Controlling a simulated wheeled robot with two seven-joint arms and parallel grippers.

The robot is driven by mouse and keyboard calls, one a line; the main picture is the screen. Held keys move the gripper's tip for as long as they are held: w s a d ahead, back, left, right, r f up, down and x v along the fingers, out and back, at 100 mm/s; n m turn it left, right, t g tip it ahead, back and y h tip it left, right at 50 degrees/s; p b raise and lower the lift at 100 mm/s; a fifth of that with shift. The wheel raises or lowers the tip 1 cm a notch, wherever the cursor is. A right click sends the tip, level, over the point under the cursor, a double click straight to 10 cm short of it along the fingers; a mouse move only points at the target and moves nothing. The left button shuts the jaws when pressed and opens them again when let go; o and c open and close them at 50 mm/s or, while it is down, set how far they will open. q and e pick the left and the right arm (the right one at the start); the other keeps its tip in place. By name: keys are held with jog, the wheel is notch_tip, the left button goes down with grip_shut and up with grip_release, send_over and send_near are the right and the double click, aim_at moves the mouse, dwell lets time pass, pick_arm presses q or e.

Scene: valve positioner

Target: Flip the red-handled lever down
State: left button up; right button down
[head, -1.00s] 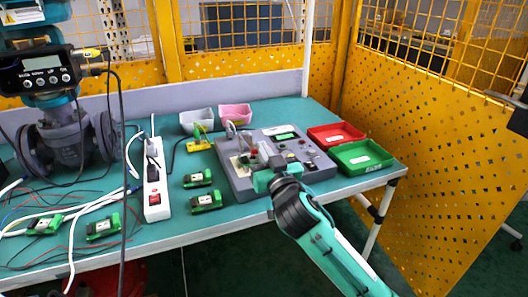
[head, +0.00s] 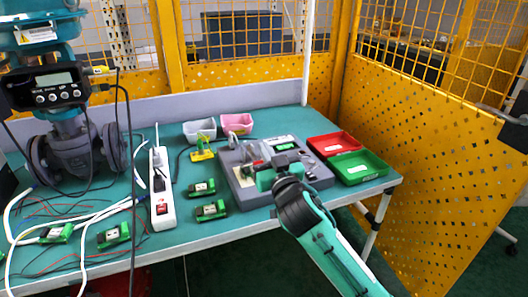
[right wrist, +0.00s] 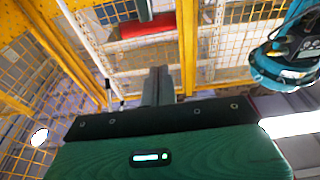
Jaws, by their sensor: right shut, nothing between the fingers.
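The grey control box (head: 236,180) lies on the green table, with small switches and buttons on its sloped top. A small red part (head: 257,162) shows on its left half, just left of my right gripper; it is too small to tell whether it is the red-handled lever or how it is set. My right gripper (head: 287,158) is over the middle of the box and hides part of its top. In the right wrist view its grey fingers (right wrist: 158,87) are shut together with nothing between them. Contact with the box cannot be told. My left gripper is out of view.
Red (head: 333,143) and green (head: 358,167) trays stand right of the box. A white power strip (head: 162,188), green modules (head: 211,210) and a yellow-green part (head: 202,148) lie left. Grey (head: 199,130) and pink (head: 236,124) bins stand behind. A valve with a positioner (head: 60,90) stands far left.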

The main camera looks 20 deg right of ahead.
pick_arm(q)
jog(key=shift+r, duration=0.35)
pick_arm(e)
jog(key=s+f, duration=0.1)
jog(key=s, duration=0.7)
jog(key=shift+s+d+f, duration=0.2)
jog(key=shift+s, duration=0.15)
